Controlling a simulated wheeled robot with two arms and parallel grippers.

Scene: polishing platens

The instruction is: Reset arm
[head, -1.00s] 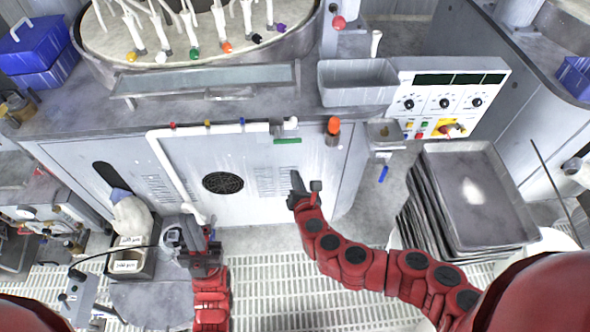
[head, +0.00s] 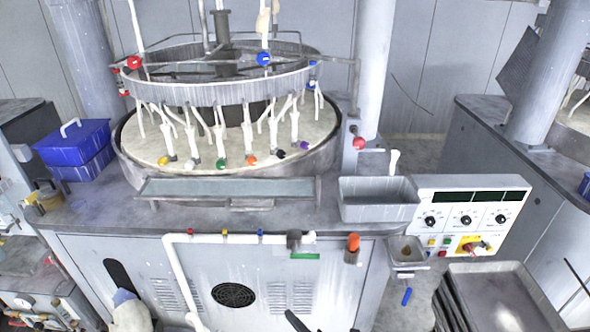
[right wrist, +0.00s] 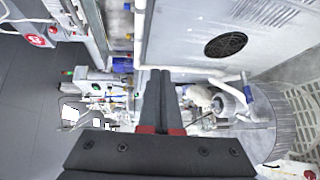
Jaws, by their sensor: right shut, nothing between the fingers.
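Only the dark tip of my right gripper (head: 295,321) shows at the bottom edge of the head view, in front of the grey cabinet front (head: 325,285). In the right wrist view, my right gripper's two black fingers (right wrist: 160,82) lie together, with nothing between them. In that view the round vent (right wrist: 226,44) of the cabinet is up and to the right of the fingers. My left gripper is outside the head view, and I cannot make it out in the right wrist view.
The polishing machine's round platen (head: 135,142) stands on the cabinet behind a long shallow tray (head: 180,188). A grey bin (head: 378,212) and a control panel (head: 470,208) are to the right. Stacked metal trays (head: 490,300) stand at lower right. A blue box (head: 75,150) is at left.

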